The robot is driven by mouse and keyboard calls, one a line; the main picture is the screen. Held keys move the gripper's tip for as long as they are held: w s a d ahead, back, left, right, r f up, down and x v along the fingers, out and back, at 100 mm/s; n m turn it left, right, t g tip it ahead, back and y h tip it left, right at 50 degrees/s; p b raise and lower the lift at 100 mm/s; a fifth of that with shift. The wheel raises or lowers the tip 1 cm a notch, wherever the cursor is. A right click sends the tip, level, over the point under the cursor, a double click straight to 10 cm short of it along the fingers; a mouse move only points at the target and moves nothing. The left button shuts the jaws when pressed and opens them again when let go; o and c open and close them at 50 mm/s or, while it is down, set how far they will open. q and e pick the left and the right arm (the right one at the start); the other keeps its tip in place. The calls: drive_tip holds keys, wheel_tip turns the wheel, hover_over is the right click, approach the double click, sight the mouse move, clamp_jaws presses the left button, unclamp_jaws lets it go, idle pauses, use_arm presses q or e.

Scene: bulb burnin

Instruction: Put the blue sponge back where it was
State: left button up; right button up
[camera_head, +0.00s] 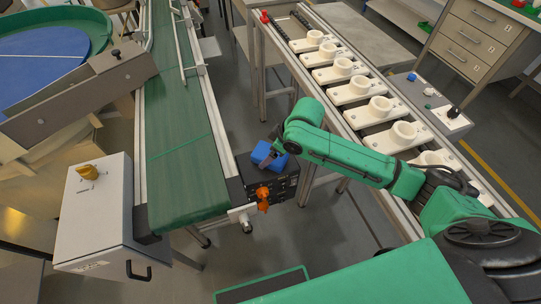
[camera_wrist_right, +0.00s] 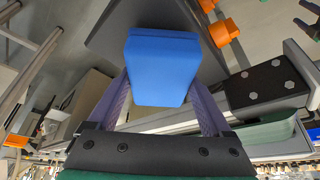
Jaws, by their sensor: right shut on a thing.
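The blue sponge (camera_head: 264,153) is in my right gripper (camera_head: 275,148) at the lower end of the green conveyor. In the right wrist view the sponge (camera_wrist_right: 162,65) sits between the two purple fingers of my right gripper (camera_wrist_right: 163,98), which is shut on it. In the head view it appears over the top of a black box (camera_head: 285,187) with orange knobs. I cannot tell whether the sponge touches the box. My left gripper is not in view.
The green conveyor belt (camera_head: 180,140) runs along the left of the black box. A white control box (camera_head: 95,215) with a yellow knob stands further left. A rack of white ring holders (camera_head: 380,107) lies to the right, partly behind my right arm. Grey floor shows between them.

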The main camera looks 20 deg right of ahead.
drive_tip(key=shift+f, duration=0.5)
drive_tip(key=o, duration=1.1)
drive_tip(key=p+v, duration=0.1)
drive_tip(key=v, duration=1.1)
drive_tip(key=shift+p, duration=0.35)
